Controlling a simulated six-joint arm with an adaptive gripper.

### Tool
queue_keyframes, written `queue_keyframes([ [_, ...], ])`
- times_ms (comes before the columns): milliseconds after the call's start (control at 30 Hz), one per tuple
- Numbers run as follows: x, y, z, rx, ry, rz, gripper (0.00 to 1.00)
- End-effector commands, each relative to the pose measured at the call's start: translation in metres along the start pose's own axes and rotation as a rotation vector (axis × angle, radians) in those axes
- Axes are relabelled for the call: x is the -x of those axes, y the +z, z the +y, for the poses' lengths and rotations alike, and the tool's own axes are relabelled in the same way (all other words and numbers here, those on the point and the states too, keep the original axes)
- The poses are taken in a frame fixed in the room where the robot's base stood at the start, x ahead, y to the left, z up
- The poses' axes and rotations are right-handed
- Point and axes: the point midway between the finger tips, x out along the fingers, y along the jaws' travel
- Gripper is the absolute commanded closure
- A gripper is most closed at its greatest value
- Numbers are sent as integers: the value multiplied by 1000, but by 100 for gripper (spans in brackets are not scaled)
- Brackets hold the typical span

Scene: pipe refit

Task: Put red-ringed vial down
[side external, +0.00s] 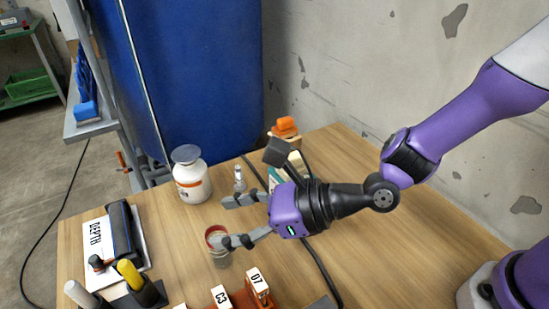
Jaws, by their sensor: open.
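The red-ringed vial (221,259) is a short clear vessel with a red ring at its top. It looks upright on the wooden table (190,265), left of centre. My gripper (223,221) is open, with its two fingers spread and pointing left. The nearer finger overlaps the vial's upper part in the picture and hides some of it. I cannot tell whether that finger touches the vial. The space between the fingers looks empty.
A small clear bottle (239,176) stands just behind the farther finger. A white jar with a grey lid (192,183) stands behind left. Orange blocks labelled C3 (221,298) and D7 (257,287) are in front.

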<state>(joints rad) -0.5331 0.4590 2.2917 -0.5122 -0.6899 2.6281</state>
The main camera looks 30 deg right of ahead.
Motion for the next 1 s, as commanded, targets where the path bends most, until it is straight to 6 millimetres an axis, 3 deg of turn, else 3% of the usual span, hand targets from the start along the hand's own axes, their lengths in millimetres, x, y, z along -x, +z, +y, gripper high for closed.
queue_keyframes([
  [167, 8, 12, -4, 57, -8, 10, 32],
  [267, 22, 18, -19, 266, -29, 60, 32],
  [333, 40, 22, -36, 511, -45, 130, 32],
  [533, 128, 16, -90, 1333, 24, 484, 32],
  [700, 218, -3, -108, 1848, 303, 781, 32],
  [833, 269, -17, -103, 2067, 559, 886, 32],
  [1000, 300, -28, -93, 2188, 760, 907, 32],
])
